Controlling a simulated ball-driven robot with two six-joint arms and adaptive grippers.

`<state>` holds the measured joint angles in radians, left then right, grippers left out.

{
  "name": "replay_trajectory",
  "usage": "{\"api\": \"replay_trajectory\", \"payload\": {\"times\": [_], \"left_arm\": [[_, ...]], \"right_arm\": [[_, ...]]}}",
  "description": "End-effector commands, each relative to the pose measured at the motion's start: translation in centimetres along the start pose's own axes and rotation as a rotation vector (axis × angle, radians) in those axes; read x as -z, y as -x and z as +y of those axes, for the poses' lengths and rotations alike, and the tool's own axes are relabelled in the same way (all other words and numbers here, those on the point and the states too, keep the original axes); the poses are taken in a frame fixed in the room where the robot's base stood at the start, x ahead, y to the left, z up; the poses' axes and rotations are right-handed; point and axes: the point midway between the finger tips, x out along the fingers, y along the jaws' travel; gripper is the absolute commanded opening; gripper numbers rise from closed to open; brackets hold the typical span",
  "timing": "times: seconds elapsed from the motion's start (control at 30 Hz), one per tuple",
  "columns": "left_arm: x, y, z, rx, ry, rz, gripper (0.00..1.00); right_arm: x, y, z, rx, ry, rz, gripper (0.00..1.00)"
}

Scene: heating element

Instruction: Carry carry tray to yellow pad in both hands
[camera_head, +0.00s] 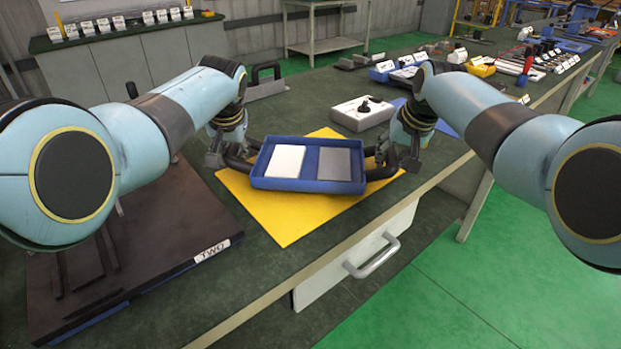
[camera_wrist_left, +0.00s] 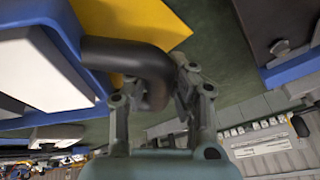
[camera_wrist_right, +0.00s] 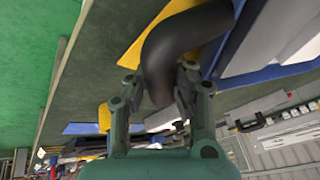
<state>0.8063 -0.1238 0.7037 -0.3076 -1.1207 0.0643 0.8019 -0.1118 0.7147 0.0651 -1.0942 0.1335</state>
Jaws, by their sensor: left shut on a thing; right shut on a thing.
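The blue carry tray (camera_head: 308,186) has a black handle at each end and holds a white block (camera_head: 286,161) and a grey block (camera_head: 334,164). It is over the yellow pad (camera_head: 284,225) on the dark green bench; I cannot tell whether it touches the pad. My left gripper (camera_head: 222,155) is shut on the tray's left handle, which also shows in the left wrist view (camera_wrist_left: 125,55). My right gripper (camera_head: 402,160) is shut on the right handle, which also shows in the right wrist view (camera_wrist_right: 165,55). The tray looks nearly level.
A dark board labelled TWO (camera_head: 150,245) lies left of the pad. A white box with a black knob (camera_head: 362,113) stands behind the tray. Blue and yellow bins and tools fill the far right of the bench. A drawer with a handle (camera_head: 372,258) is at the front edge.

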Motion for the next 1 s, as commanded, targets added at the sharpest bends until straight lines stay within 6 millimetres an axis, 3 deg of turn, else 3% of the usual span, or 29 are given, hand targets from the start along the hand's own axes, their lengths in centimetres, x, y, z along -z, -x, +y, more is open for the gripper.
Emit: {"api": "replay_trajectory", "payload": {"times": [0.17,0.2,0.33,0.73,1.0], "left_arm": [[-0.6,-1.5,0.3,0.0,-0.002,-0.002,0.0],[-0.6,-1.2,0.3,0.0,-0.002,-0.004,0.24],[-0.5,-1.1,0.2,0.0,-0.002,-0.003,0.41],[-0.4,-0.5,0.2,0.0,-0.001,0.0,0.43],[-0.4,3.3,0.3,-0.001,0.001,0.003,0.43]], "right_arm": [[-0.4,-1.4,0.3,0.001,-0.002,0.003,0.0],[-0.4,-1.1,0.2,0.0,-0.002,0.001,0.25],[-0.4,-1.0,0.2,0.0,-0.001,0.001,0.42],[-0.5,-1.0,0.2,0.0,0.0,-0.001,0.43],[-0.5,-1.0,0.2,0.0,0.0,-0.001,0.43]]}}
